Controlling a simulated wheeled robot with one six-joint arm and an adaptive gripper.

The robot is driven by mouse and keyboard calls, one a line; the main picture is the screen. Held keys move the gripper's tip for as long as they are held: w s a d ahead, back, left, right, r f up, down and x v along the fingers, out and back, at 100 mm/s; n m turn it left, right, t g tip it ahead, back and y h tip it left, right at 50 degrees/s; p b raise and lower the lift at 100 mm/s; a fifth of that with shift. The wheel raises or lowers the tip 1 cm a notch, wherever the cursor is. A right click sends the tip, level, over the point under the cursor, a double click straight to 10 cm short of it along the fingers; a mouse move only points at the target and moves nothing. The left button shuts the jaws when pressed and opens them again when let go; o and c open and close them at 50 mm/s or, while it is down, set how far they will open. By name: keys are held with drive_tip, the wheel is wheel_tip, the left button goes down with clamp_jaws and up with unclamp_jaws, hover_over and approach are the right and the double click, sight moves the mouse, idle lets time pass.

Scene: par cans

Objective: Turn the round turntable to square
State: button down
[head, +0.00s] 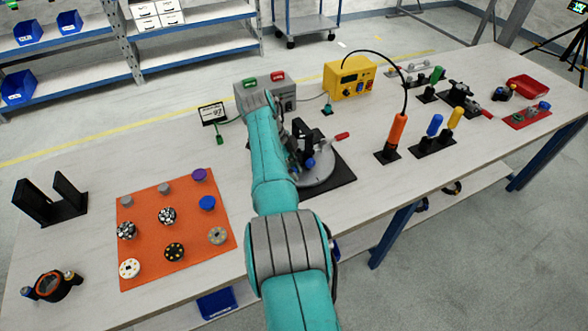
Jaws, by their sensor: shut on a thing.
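The round turntable (322,180) is a grey disc on a black square base (343,180) in the middle of the table. My teal arm reaches over its left side and hides part of it. My gripper (308,160) is low over the disc, partly hidden by my arm, and appears shut on the turntable's small blue-topped part. Dark upright parts stand around the grip. A red-tipped handle (342,136) sticks out at the turntable's back right. A small display (211,113) stands at the back left; its number looks like 97.
A grey box (275,92) with green and red buttons and a yellow box (348,77) stand behind the turntable. An orange tool (397,132) stands to the right. An orange mat (145,205) with several round pieces and a black bracket (52,200) are at left.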

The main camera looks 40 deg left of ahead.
drive_tip(key=shift+s+a+m, duration=0.15)
drive_tip(key=shift+a+m, duration=0.1)
drive_tip(key=shift+m, duration=0.05)
idle(0.5)
drive_tip(key=c, duration=1)
unclamp_jaws()
drive_tip(key=shift+r, duration=0.15)
wheel_tip(320, 180, up, 10)
drive_tip(key=shift+f, duration=0.15)
drive_tip(key=shift+a, duration=0.1)
